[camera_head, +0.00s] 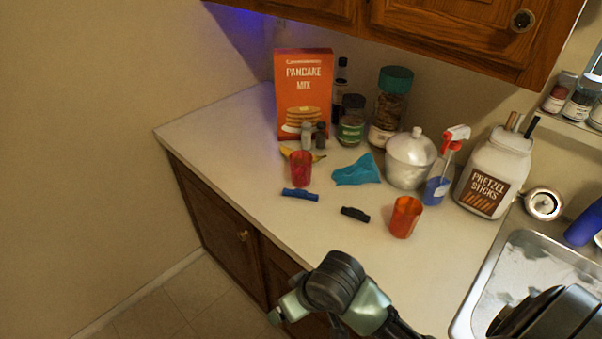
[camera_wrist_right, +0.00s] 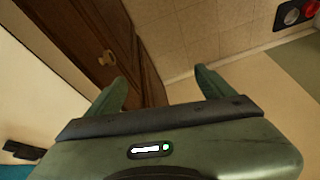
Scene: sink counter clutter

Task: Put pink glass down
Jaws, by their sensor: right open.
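The pink glass (camera_head: 301,169) stands upright on the counter, in front of the pancake mix box. My right gripper (camera_head: 275,309) is in front of the counter's front edge, well apart from the glass. In the right wrist view its two fingers (camera_wrist_right: 160,88) are spread with nothing between them, over the cabinet front and floor. The pink glass is not seen in the wrist view. My left gripper is not in view.
An orange glass (camera_head: 405,217), a blue item (camera_head: 300,194), a black item (camera_head: 355,214) and a teal cloth (camera_head: 358,171) are on the counter (camera_head: 212,127). A pancake mix box (camera_head: 303,92) and jars stand behind. The sink (camera_head: 520,265) is at right. The counter's left end is clear.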

